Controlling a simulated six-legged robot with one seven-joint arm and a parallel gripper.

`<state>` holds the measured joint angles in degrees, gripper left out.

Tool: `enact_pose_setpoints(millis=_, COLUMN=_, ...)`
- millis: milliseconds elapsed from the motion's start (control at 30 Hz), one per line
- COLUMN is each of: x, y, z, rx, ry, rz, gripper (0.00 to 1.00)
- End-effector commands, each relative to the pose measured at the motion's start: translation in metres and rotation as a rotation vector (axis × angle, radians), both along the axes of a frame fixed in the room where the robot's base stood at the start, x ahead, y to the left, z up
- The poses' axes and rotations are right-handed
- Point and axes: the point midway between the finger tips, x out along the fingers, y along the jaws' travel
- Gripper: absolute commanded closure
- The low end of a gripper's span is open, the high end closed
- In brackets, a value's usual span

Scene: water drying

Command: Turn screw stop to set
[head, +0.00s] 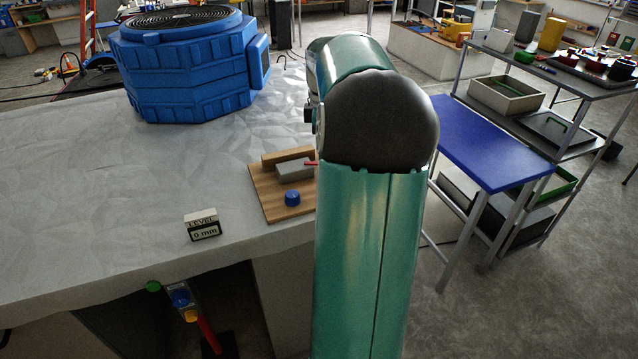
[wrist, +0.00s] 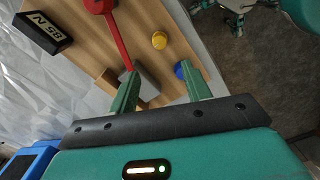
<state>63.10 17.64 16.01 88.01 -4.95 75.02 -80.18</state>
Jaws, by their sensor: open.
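A wooden board (head: 272,208) lies on the grey table and carries a grey block (head: 290,170), a blue knob (head: 292,198) and a red lever (head: 312,163). The wrist view shows the board closer, with the red lever (wrist: 113,35), a yellow knob (wrist: 159,40), the blue knob (wrist: 179,70) and the grey block (wrist: 148,88). I cannot tell which part is the screw stop. My gripper (wrist: 158,82) is open and empty over the board. Its left finger overlaps the grey block and its right finger is beside the blue knob; contact is unclear. My arm hides the gripper in the head view.
A dark display (wrist: 43,33) beside the board appears to read 85 N upside down. A level display (head: 203,228) reads 0 mm. A blue ribbed machine (head: 185,70) stands at the table's back. A blue-topped bench (head: 490,150) is right. The table's left part is clear.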

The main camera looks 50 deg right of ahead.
Motion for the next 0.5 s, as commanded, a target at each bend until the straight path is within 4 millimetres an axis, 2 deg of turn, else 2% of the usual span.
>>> enact_pose_setpoints(millis=500, x=-0.001, y=0.001, z=-0.099, rx=0.003, ry=0.002, rz=-0.002, gripper=0.52)
